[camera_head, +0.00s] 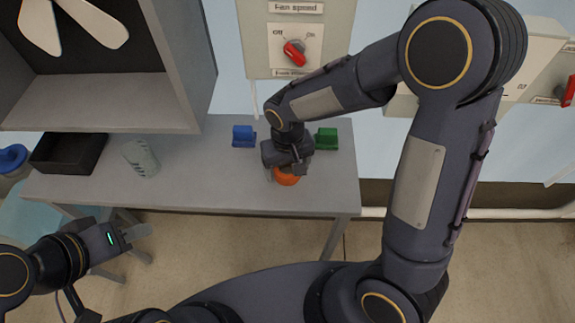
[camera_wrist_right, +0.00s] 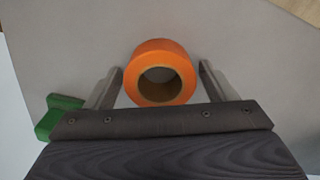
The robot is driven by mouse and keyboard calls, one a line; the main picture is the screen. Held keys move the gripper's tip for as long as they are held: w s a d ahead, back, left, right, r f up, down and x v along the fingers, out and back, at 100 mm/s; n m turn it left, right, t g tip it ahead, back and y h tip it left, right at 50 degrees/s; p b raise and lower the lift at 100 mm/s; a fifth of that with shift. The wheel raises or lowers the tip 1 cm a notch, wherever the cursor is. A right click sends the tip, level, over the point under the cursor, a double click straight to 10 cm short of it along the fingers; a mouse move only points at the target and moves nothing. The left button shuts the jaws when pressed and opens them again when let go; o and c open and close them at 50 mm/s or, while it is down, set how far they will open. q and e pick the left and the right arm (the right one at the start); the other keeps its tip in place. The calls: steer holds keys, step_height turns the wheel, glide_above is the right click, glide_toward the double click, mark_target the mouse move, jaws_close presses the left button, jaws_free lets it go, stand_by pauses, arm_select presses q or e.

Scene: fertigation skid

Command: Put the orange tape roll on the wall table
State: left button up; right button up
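The orange tape roll (camera_head: 286,177) is at the front part of the grey wall table (camera_head: 215,180), partly hidden under my right gripper (camera_head: 284,168). In the right wrist view the orange tape roll (camera_wrist_right: 161,72) lies flat on the table top (camera_wrist_right: 90,40), its hole facing the camera. The right gripper's two fingers (camera_wrist_right: 160,88) stand apart on either side of the roll, with a visible gap on each side. My left gripper (camera_head: 132,236) is in front of the table's left part, with its fingers pointing right; nothing shows in it.
A blue holder (camera_head: 243,136) and a green holder (camera_head: 327,139) stand at the table's back. A clear cup (camera_head: 141,158) and a black tray (camera_head: 68,153) are on the left, below a grey shelf (camera_head: 110,102). A switch panel (camera_head: 297,42) hangs above.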

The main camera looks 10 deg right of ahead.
mark_target(288, 172)
steer(key=shift+o, duration=0.3)
steer(key=shift+r, duration=0.1)
steer(key=shift+r, duration=0.3)
step_height(288, 172, up, 12)
steer(key=p, duration=0.1)
steer(key=s+d+r+m+t+y, duration=0.1)
steer(key=s+d+t+y, duration=0.1)
steer(key=s+d, duration=0.3)
steer(key=s+d+r+m+t+y, duration=0.1)
steer(key=s+d+t, duration=0.2)
steer(key=s, duration=0.7)
steer(key=shift+s+d+r+m+t+y, duration=0.3)
steer(key=shift+s+d+r+m+y, duration=0.1)
steer(key=shift+d, duration=0.7)
steer(key=shift+r, duration=0.1)
